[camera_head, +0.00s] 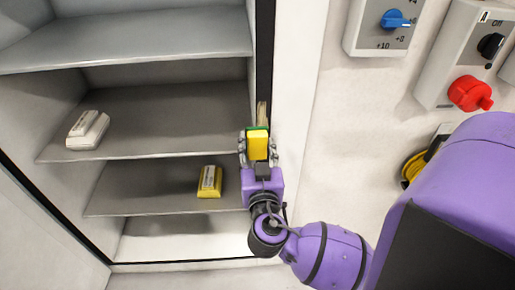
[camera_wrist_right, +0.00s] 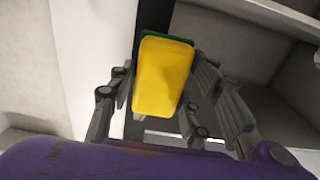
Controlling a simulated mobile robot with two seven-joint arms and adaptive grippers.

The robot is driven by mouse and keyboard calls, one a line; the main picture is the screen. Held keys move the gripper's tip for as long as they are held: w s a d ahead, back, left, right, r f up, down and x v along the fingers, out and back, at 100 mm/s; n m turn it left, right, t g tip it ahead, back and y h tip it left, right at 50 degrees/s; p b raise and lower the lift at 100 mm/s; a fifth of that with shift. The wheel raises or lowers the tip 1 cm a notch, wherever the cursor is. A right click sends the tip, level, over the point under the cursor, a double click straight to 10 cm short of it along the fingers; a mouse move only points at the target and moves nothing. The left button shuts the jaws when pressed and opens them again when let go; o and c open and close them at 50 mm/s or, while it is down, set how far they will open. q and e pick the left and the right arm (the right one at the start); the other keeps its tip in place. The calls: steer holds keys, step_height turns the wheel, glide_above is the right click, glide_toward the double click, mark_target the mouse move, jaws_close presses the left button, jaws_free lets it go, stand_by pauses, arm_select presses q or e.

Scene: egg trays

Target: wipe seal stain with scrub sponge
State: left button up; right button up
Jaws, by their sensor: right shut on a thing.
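The scrub sponge (camera_head: 258,146) is yellow with a green scrub side. My right gripper (camera_head: 258,150) is shut on it, with one finger on each side. In the right wrist view the sponge (camera_wrist_right: 163,76) sits upright between the fingers (camera_wrist_right: 160,100), its green side facing away from the camera. The black door seal (camera_head: 265,60) runs down the right edge of the open cabinet. A brownish stain (camera_head: 262,113) shows on the seal just above the sponge, which may hide its lower part. I cannot tell whether the sponge touches the seal. My left gripper is out of view.
The open cabinet has grey shelves (camera_head: 140,45). A white package (camera_head: 87,130) lies on the middle shelf at left, and a yellow package (camera_head: 209,181) on the lower shelf. On the right wall are a blue knob (camera_head: 395,20), a black knob (camera_head: 490,45) and a red plug (camera_head: 470,93).

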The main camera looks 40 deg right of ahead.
mark_target(270, 134)
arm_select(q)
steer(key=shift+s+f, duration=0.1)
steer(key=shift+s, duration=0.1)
arm_select(e)
steer(key=shift+w+d, duration=0.15)
steer(key=shift+w, duration=0.1)
steer(key=shift+w+d, duration=0.15)
steer(key=shift+w, duration=0.1)
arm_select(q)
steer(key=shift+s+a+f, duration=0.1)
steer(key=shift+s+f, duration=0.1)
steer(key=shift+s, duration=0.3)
arm_select(e)
steer(key=shift+w+d, duration=0.2)
steer(key=shift+w, duration=0.1)
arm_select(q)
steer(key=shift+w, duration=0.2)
arm_select(e)
steer(key=shift+s+d, duration=0.1)
steer(key=shift+d, duration=0.05)
steer(key=shift+s+d+f+b, duration=0.1)
steer(key=shift+s+d+b, duration=0.25)
steer(key=shift+d, duration=0.2)
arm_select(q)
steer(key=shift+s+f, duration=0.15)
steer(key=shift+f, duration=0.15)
arm_select(e)
steer(key=shift+s+d, duration=0.7)
steer(key=shift+d, duration=0.25)
